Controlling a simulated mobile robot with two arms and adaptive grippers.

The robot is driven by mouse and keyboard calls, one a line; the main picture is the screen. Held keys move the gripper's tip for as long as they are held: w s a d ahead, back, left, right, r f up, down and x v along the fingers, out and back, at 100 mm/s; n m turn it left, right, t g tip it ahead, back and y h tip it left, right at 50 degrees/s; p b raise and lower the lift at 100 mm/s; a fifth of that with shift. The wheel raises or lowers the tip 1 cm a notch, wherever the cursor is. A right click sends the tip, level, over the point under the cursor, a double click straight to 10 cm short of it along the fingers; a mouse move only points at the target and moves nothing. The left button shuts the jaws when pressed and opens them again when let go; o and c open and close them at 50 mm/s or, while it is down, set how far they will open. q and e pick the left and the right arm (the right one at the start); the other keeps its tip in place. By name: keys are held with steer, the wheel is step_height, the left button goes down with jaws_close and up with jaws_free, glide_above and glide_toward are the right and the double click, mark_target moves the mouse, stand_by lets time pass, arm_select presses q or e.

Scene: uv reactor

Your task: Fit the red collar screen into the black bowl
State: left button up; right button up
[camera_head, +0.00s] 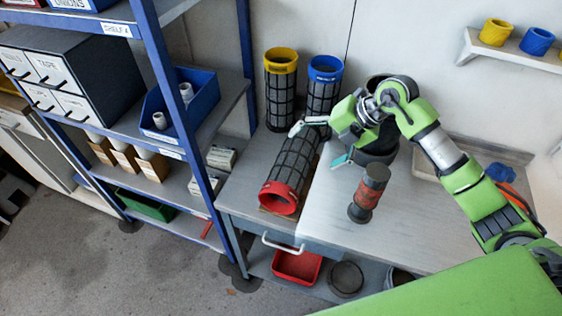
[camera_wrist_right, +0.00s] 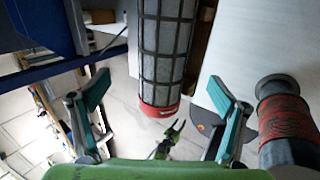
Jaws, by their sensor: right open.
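The red collar screen (camera_head: 289,172) is a dark mesh cylinder lying on the bench, its red collar toward the front edge. My right gripper (camera_head: 322,142) is open over its far part. In the right wrist view the open fingers (camera_wrist_right: 158,100) are on either side of the screen (camera_wrist_right: 165,55), with nothing visibly clamped. A dark round vessel (camera_head: 374,156), perhaps the black bowl, stands behind the right gripper, largely hidden by it. A small green forked shape (camera_wrist_right: 168,142) low in the wrist view may be my left gripper; its jaw state is unclear.
A yellow-collared screen (camera_head: 281,90) and a blue-collared screen (camera_head: 324,85) stand upright at the back. A dark cylinder with a red band (camera_head: 369,192) stands right of the lying screen. A blue shelf rack (camera_head: 165,70) borders the left. The bench's front right is clear.

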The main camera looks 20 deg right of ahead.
mark_target(301, 159)
steer(key=x, duration=0.3)
steer(key=p+x, duration=0.1)
steer(key=x, duration=0.1)
steer(key=shift+d+f, duration=0.2)
steer(key=shift+d, duration=0.1)
steer(key=shift+x, duration=1.2)
steer(key=shift+w+a+f+p, duration=0.1)
steer(key=shift+a+f+p, duration=0.05)
steer(key=shift+a+p, duration=0.15)
steer(key=x, duration=0.1)
steer(key=p+x, duration=0.1)
steer(key=x, duration=0.1)
steer(key=shift+w+d+f, duration=0.15)
steer(key=shift+d+f, duration=0.05)
steer(key=shift+w+a+f, duration=0.1)
steer(key=shift+a+f, duration=0.1)
steer(key=shift+f, duration=0.3)
steer(key=c, duration=1.4)
arm_select(q)
steer(key=d+r, duration=0.2)
steer(key=r, duration=0.1)
steer(key=shift+r, duration=0.1)
arm_select(e)
steer(key=shift+c, duration=0.8)
